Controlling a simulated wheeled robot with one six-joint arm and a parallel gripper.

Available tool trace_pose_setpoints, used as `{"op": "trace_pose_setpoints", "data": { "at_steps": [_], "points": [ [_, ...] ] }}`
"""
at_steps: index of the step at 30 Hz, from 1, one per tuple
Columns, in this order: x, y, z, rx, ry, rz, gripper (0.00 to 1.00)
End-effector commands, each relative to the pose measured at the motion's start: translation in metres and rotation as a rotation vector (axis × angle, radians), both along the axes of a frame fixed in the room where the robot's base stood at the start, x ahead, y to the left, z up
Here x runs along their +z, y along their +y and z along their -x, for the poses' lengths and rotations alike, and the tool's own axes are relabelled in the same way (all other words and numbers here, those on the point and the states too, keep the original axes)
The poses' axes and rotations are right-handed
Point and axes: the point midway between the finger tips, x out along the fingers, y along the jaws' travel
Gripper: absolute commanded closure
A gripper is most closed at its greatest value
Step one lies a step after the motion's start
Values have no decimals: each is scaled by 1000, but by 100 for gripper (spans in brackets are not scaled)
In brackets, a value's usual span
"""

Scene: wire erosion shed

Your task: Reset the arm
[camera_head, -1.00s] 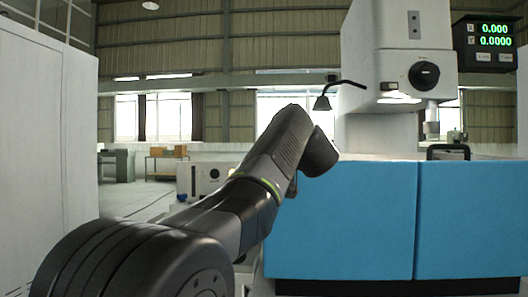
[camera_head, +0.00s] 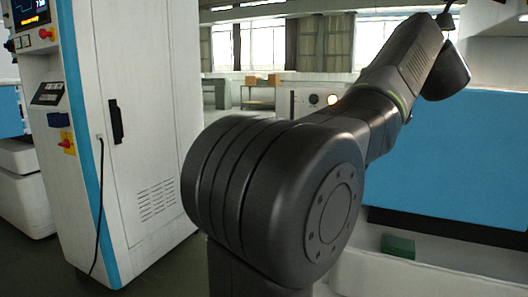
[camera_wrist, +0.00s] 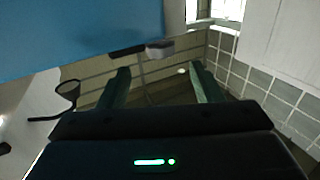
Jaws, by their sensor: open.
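My arm reaches up and to the right across the head view, over the front of the blue machine (camera_head: 455,165). My gripper is hidden behind the arm in the head view. In the wrist view my gripper (camera_wrist: 158,82) has its two dark green fingers spread well apart, with nothing held between them. The wrist view is tilted, with the blue panel at upper left and a dark lamp (camera_wrist: 68,90) at the left.
A tall white cabinet (camera_head: 150,130) with a blue edge, handle and screen stands at left. A small green box (camera_head: 398,246) lies at the machine's base. A bench (camera_head: 258,98) stands far back by the windows. Open floor lies between cabinet and bench.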

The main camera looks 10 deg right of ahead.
Motion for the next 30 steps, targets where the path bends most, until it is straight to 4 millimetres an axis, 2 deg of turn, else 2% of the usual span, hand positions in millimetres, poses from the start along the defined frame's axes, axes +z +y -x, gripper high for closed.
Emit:
{"op": "trace_pose_setpoints", "data": {
  "at_steps": [1,9,15,21,30],
  "points": [
    [-1,0,-12,5,1,0,41],
    [0,-5,-65,4,0,0,41],
    [1,-8,-93,2,-1,2,41],
    [1,-9,-104,1,-2,1,41],
    [1,-10,-104,-4,-2,1,41]
  ]
}}
